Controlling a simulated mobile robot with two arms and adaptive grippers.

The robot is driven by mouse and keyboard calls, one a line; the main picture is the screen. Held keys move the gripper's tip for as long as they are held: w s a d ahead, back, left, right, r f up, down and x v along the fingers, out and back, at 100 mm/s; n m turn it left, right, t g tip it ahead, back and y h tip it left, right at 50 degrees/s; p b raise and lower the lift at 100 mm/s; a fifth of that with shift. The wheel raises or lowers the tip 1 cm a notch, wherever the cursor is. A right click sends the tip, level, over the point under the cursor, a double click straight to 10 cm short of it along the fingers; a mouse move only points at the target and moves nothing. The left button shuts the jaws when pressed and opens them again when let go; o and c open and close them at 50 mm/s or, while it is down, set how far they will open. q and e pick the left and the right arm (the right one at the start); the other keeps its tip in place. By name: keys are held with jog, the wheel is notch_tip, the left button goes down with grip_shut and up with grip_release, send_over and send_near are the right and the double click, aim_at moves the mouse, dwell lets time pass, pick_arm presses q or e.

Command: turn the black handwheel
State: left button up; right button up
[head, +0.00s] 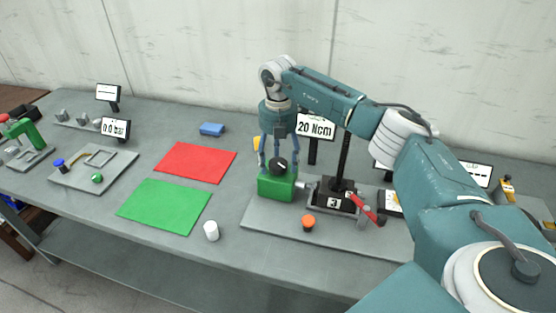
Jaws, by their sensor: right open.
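I cannot tell whether the fingers touch the handwheel. My left gripper is not in view.
Right of the block stand a black post (343,156) on a base marked 3, a red lever (369,208) and an orange-topped knob (308,222). A display (316,126) reads "20 Ncm". Red (195,162) and green (165,206) mats and a white cylinder (211,231) lie left.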

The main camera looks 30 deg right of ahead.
aim_at(278, 162)
jog(key=shift+r, duration=0.25)
notch_tip(278, 162, up, 12)
jog(key=shift+f, duration=0.25)
dwell(0.5)
